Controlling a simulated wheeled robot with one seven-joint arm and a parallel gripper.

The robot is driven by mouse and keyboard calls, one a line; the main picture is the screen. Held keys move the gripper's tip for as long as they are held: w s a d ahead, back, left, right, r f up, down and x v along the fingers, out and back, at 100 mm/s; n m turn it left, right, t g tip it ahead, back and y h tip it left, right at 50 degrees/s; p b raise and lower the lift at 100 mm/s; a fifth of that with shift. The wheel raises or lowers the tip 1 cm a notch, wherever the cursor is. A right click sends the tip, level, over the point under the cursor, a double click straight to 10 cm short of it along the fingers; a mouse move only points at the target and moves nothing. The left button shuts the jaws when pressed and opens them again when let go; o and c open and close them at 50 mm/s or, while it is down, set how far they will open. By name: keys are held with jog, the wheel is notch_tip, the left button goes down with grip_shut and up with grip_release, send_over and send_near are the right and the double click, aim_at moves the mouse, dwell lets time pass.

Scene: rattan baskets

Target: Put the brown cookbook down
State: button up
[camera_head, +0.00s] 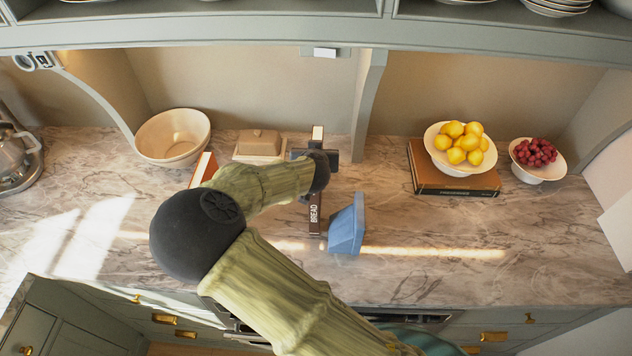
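The brown cookbook (315,212) shows as a narrow dark strip with "BREAD" in white letters, its narrow side toward the camera. My gripper (318,158) is at its far part, with dark finger parts on both sides of it, and appears shut on it. My wrist and forearm hide part of the book's left side. I cannot tell whether its lower edge touches the marble counter (430,265). A blue block-like object (347,226) stands just right of the book's near end; whether they touch is unclear.
A cream bowl (172,138), a butter dish (259,145) and an orange-and-white book (202,168) are left. At right, a lemon bowl (438,158) sits on a brown book (425,178), beside a berry bowl (545,172). The front right counter is clear. A shelf divider (367,105) stands behind.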

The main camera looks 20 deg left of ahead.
grip_shut()
dwell(1.2)
jog(key=shift+r, duration=0.15)
